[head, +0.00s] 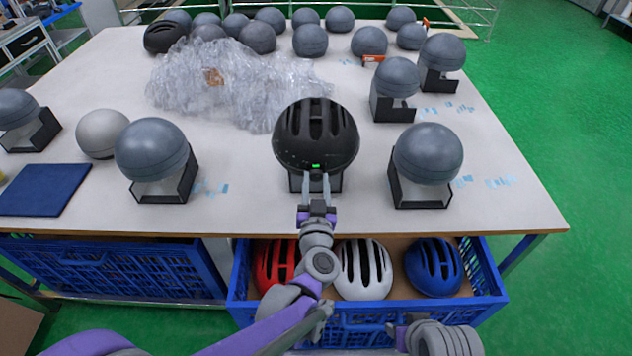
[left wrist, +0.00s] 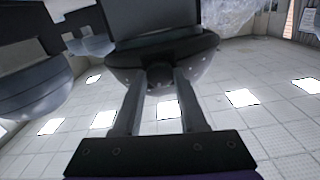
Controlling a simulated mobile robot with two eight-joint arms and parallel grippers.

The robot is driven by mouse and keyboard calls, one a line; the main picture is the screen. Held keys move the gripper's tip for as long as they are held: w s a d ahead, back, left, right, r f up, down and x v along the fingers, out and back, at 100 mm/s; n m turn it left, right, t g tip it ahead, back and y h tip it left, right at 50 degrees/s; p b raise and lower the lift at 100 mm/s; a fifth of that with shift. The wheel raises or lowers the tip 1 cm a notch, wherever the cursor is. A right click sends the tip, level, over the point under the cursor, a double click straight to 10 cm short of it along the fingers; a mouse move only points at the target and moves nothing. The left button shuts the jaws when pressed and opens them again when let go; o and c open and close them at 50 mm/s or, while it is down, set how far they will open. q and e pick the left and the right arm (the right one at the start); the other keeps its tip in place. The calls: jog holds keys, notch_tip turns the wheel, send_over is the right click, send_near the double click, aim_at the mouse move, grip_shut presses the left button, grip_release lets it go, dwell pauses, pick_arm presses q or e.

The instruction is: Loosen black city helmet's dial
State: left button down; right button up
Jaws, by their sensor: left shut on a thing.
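The black city helmet (head: 316,135) sits on a dark stand (head: 334,182) near the front middle of the table, with a small green mark low on its near side. My left gripper (head: 315,182) reaches it from the front, fingers at its lower rear edge. In the left wrist view the two fingers (left wrist: 158,82) close on a dark part under the helmet's rim (left wrist: 200,48), where the dial appears to be. The dial itself is mostly hidden between the fingertips.
Grey balls on stands flank the helmet, left (head: 152,150) and right (head: 428,154). Crumpled clear plastic (head: 225,82) lies behind. Below the table edge, an open blue crate (head: 480,280) holds red, white and blue helmets. A blue pad (head: 42,190) lies left.

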pick_arm(q)
jog(key=n, duration=0.9)
jog(key=shift+a+b, duration=0.1)
jog(key=shift+b, duration=0.25)
jog(key=n, duration=1.5)
jog(key=shift+f, duration=0.1)
jog(key=n, duration=0.9)
jog(key=shift+n+p, duration=0.3)
jog(key=shift+p, duration=0.05)
jog(key=shift+f+n, duration=0.1)
jog(key=shift+n, duration=2.4)
